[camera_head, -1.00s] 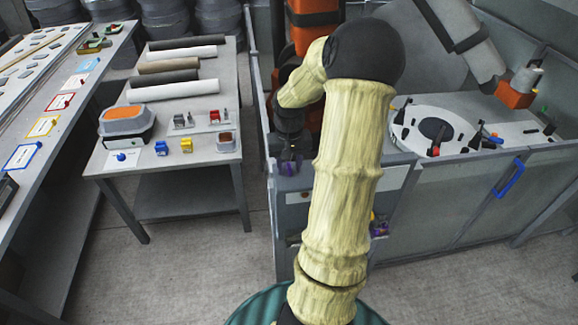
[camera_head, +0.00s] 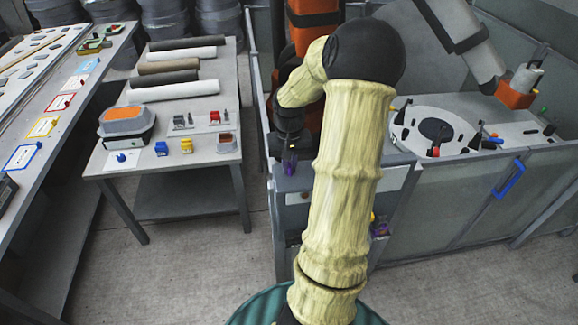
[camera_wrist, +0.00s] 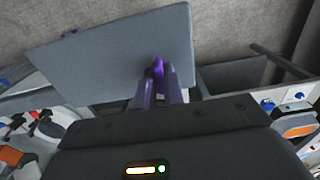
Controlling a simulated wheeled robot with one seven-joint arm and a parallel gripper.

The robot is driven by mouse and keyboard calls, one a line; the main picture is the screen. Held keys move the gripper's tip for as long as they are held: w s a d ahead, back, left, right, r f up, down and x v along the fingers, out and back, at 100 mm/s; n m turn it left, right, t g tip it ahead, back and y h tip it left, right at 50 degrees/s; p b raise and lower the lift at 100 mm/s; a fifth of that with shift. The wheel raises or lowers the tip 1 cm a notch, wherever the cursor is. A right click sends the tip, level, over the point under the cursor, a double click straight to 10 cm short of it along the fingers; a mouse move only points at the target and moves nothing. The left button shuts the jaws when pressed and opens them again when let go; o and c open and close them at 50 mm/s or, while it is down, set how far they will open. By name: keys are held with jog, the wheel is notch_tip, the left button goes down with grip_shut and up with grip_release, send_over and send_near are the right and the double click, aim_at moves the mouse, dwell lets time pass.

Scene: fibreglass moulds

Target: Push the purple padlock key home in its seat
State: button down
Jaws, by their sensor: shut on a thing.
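My gripper (camera_head: 289,166) is at the end of the downward-pointing wrist, over the grey cabinet top (camera_head: 297,184) left of my forearm. In the wrist view its two fingers (camera_wrist: 157,88) are shut on the purple padlock key (camera_wrist: 158,68), and only a small purple part shows between the fingertips. The key's tip is close to the grey top (camera_wrist: 100,60). The seat is hidden, and I cannot tell how deep the key sits.
A purple thing (camera_head: 380,229) sits low on the cabinet front, partly behind my forearm. The left table (camera_head: 190,165) holds rolls, small padlocks and an orange-topped box (camera_head: 124,118). A walled station with a white round plate (camera_head: 434,132) stands right. Floor between is clear.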

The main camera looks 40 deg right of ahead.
aim_at(289, 164)
notch_tip(289, 164, up, 10)
jog(key=shift+f+b, duration=0.1)
jog(key=shift+b, duration=0.9)
jog(key=w+a+f+n, duration=0.3)
jog(key=w+a+f, duration=0.75)
jog(key=f, duration=0.35)
jog(key=w+a+f+n+b, duration=0.1)
jog(key=a+f+n, duration=0.2)
jog(key=a+f, duration=1.2)
jog(key=shift+f, duration=0.2)
jog(key=shift+w+a, duration=0.1)
jog(key=shift+a, duration=0.1)
